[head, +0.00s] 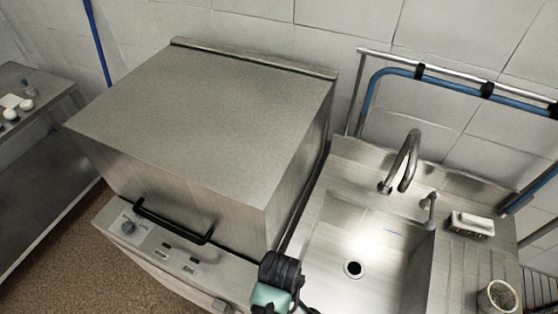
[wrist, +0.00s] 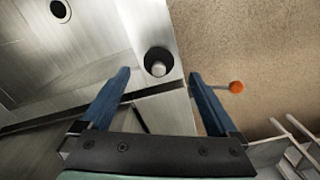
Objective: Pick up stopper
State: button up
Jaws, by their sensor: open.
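I cannot single out the stopper with certainty. In the wrist view a dark round cup (wrist: 158,62) stands near the corner of the steel counter, with a small pale rounded thing (wrist: 158,69) inside it. My gripper (wrist: 160,73) is open, its two blue fingers spread to either side of the cup in the picture. Nothing is held between them. How far the fingertips are above the cup is unclear. A similar cup (head: 497,297) shows at the lower right of the head view. My fingers are not clearly visible in the head view.
A sink with a drain (head: 353,269) and tap (head: 408,160) lies left of the cup. A large steel machine (head: 205,115) fills the middle left.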

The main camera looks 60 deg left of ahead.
jog(key=shift+a+f+p, duration=0.2)
jog(key=shift+f+p, duration=0.25)
jog(key=shift+f, duration=2.25)
jog(key=shift+c, duration=0.2)
jog(key=c, duration=1.4)
jog(key=shift+r, duration=0.1)
notch_tip(320, 180, up, 10)
jog(key=shift+f+b, duration=0.1)
jog(key=shift+b, duration=0.2)
jog(key=w+d+m+b, duration=0.1)
jog(key=w+d+m, duration=0.3)
jog(key=d+m, duration=0.2)
jog(key=w+d+r+m+b, duration=0.1)
jog(key=w+d+m, duration=0.3)
jog(key=d+m, duration=0.2)
jog(key=w+d+m+b, duration=0.1)
jog(key=w+d+m, duration=0.3)
jog(key=d+m, duration=0.2)
jog(key=shift+w+r+m+b, duration=0.25)
jog(key=shift+r+m+b, duration=0.1)
jog(key=shift+m, duration=0.55)
